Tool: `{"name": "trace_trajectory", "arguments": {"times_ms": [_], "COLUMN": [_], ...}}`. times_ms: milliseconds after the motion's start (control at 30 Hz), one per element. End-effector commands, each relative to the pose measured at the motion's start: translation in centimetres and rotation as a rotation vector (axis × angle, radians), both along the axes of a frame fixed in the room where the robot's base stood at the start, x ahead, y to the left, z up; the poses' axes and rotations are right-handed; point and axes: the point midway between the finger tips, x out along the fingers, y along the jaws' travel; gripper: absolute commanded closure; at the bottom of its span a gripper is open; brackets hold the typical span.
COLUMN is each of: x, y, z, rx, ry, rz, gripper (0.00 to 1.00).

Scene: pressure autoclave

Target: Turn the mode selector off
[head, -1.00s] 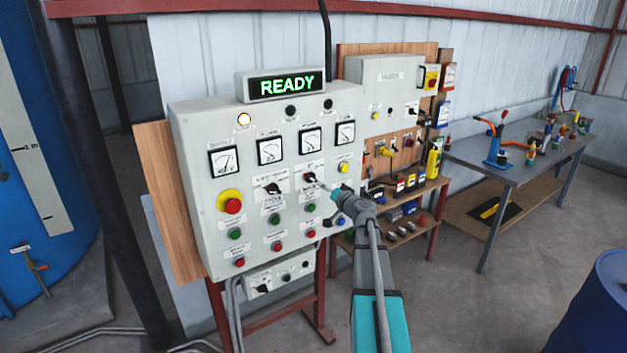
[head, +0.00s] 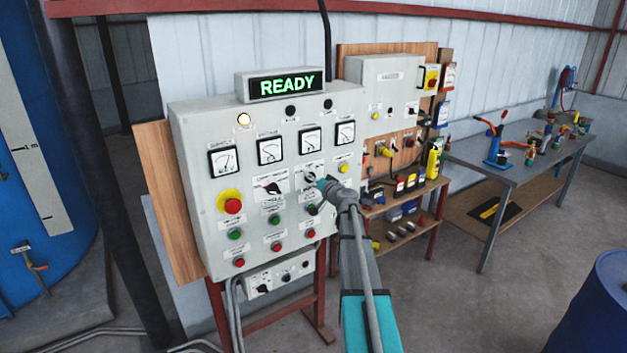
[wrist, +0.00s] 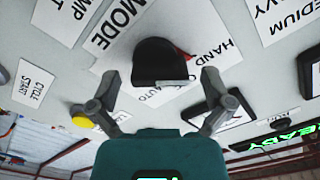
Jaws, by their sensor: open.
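The mode selector is a black knob (wrist: 160,60) with a red mark at its edge, seen close up in the wrist view. Its plate (wrist: 118,24) reads MODE, with HAND and AUTO beside the knob; the red mark is on the HAND side. An OFF label cannot be made out. My gripper (wrist: 160,80) is open, its two fingertips apart on either side of the knob's near end.
Another black selector (head: 272,188) sits just left, with red and green buttons below. A yellow button (head: 343,167) is close on the right. A red emergency button (head: 233,206) is farther left. The display (head: 281,85) reads READY. Open floor lies right of my arm.

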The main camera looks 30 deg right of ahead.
Motion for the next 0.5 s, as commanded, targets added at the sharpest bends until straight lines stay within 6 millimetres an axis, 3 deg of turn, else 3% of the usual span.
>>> {"name": "trace_trajectory", "arguments": {"times_ms": [67,433,500], "x": [-0.01,-0.01,0.00], "y": [0.00,-0.01,-0.01], "z": [0.00,0.00,0.00], "rx": [0.000,0.000,0.000], "ry": [0.000,0.000,0.000], "rz": [0.000,0.000,0.000], "gripper": [0.11,0.80,0.82]}}
